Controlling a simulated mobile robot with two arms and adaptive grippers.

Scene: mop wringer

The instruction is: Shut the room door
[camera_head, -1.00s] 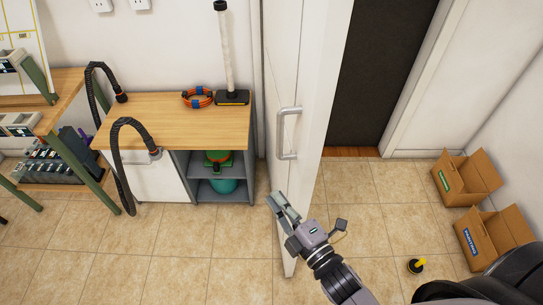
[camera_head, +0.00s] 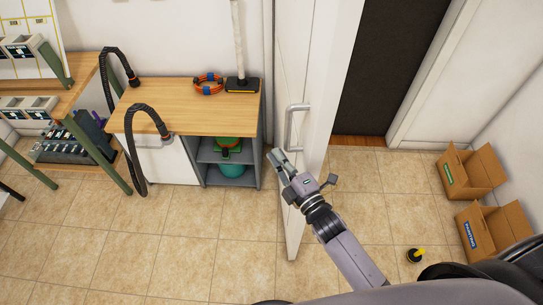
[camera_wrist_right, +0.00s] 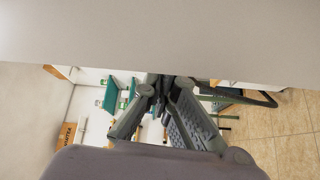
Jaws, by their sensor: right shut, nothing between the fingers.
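The white room door (camera_head: 328,90) stands open, its leading edge toward me, with the dark doorway to its right. A grey bar handle (camera_head: 289,130) is on its left face. My right gripper (camera_head: 276,157) is shut and empty, just below and left of the handle, overlapping the door's lower part in the head view; I cannot tell whether it touches the door. In the right wrist view the closed fingers (camera_wrist_right: 158,82) point away from the camera, below a broad pale surface that crosses the top. My left gripper is not in view.
A wooden-topped cabinet (camera_head: 190,97) with an orange cable coil (camera_head: 208,84) stands left of the door. Two cardboard boxes (camera_head: 478,170) and a small yellow-and-black object (camera_head: 415,255) are on the floor at right. The tiled floor left of the door is clear.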

